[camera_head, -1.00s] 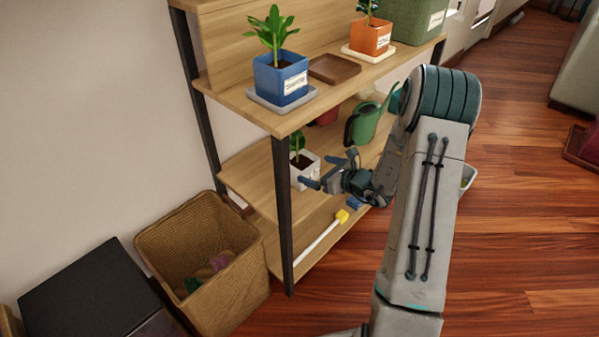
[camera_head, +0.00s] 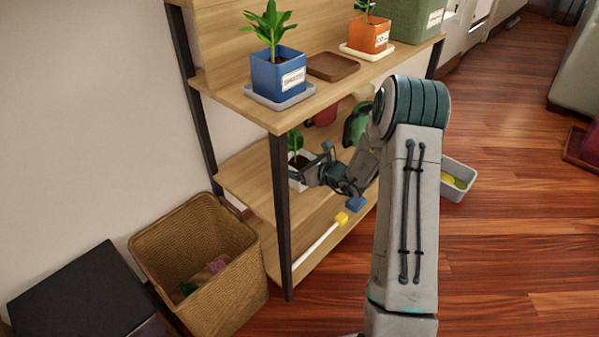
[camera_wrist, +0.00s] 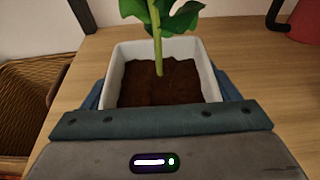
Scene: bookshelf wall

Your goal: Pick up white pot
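The white pot (camera_wrist: 211,72) is a square planter with dark soil and a green plant, upright on the middle shelf. In the head view the white pot (camera_head: 296,185) is partly hidden behind the shelf's front post and my gripper. My gripper (camera_head: 312,163) reaches in from the right, with its fingers at the pot. In the wrist view its blue fingers lie on the left and right sides of the pot, below the rim, and look open around it. Whether they touch its walls I cannot tell. The pot's lower part is hidden by my gripper.
The dark shelf post (camera_head: 282,215) stands close to the pot. The upper shelf above holds a blue pot (camera_head: 278,75) and an orange pot (camera_head: 369,36). A green watering can (camera_head: 357,125) is behind my arm. A wicker basket (camera_head: 205,285) stands on the floor at left.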

